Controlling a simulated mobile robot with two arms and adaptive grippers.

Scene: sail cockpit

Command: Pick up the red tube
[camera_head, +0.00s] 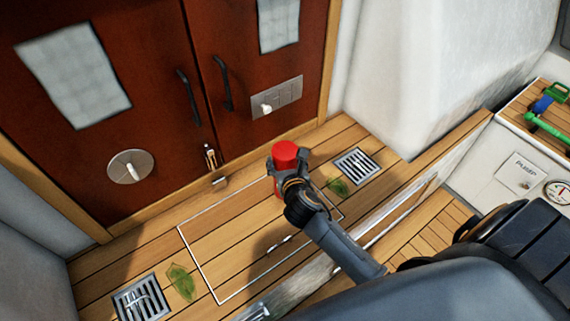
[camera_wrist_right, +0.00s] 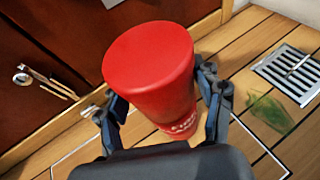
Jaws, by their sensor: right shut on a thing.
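The red tube (camera_head: 286,153) stands roughly upright in front of the dark red double doors, over the wooden deck. My right gripper (camera_head: 284,168) is shut on it, with a finger on either side. In the right wrist view the red tube (camera_wrist_right: 152,75) fills the middle, between the two fingers of the right gripper (camera_wrist_right: 165,108). Pale lettering shows low on its side. I cannot tell whether its base touches the deck. My left gripper is not in view.
The doors (camera_head: 150,100) have black handles. Drain grates (camera_head: 357,166) (camera_head: 140,300) and green leaves (camera_head: 180,282) lie on the deck. A white-framed hatch outline (camera_head: 205,270) is in the planks. Green and blue items (camera_head: 545,125) sit on the right-hand bench.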

